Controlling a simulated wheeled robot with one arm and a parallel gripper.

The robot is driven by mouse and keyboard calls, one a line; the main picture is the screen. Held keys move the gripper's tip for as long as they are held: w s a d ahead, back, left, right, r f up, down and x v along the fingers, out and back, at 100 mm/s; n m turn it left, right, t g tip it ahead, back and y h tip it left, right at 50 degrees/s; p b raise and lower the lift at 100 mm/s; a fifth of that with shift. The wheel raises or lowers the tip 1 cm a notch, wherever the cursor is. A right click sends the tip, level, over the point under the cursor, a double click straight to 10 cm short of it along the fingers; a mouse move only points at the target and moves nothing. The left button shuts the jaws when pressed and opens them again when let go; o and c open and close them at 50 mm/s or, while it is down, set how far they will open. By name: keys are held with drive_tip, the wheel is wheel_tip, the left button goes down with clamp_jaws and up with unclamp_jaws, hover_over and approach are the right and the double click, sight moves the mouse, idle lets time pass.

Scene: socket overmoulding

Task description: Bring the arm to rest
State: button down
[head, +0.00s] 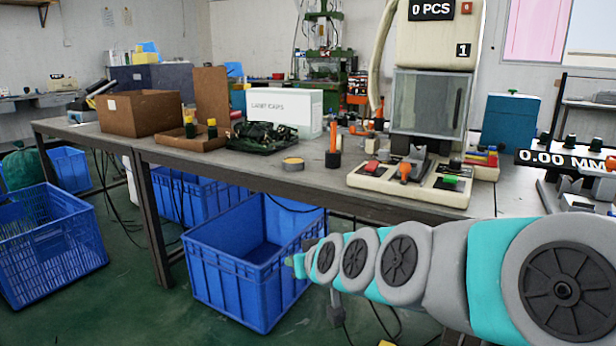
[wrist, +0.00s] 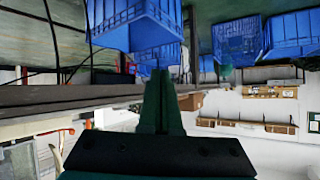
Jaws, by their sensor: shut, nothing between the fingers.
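My teal and grey arm reaches in from the right of the head view, in front of the workbench. My gripper (head: 292,261) is at its left end, small and partly hidden by the arm. It is in the air in front of the bench's front edge, seen over the blue crate below. In the wrist view my gripper (wrist: 161,75) shows its two dark green fingers together, with nothing between them. The wrist picture is upside down.
The workbench (head: 330,186) carries a moulding machine (head: 432,110), a cardboard box (head: 145,113), a white carton (head: 284,108) and a tray of dark parts (head: 262,138). A blue crate (head: 235,281) stands under its front edge, another (head: 50,245) at left. Green floor is clear between them.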

drive_tip(key=s+d+f+m+g+h, duration=0.1)
drive_tip(key=s+d+f+g, duration=0.2)
drive_tip(key=s, duration=0.8)
drive_tip(key=s+d+f+m+g+h+p, duration=0.1)
drive_tip(key=s+d+f+g, duration=0.3)
drive_tip(key=s+d, duration=0.4)
drive_tip(key=s+d+f+m+g+h, duration=0.2)
drive_tip(key=s+d+f+g+h, duration=0.1)
drive_tip(key=s, duration=1.2)
drive_tip(key=d+f+g, duration=0.1)
drive_tip(key=d+g, duration=0.1)
drive_tip(key=d, duration=0.1)
drive_tip(key=shift+s+d+f, duration=0.15)
drive_tip(key=shift+d+f, duration=0.05)
drive_tip(key=shift+d, duration=0.05)
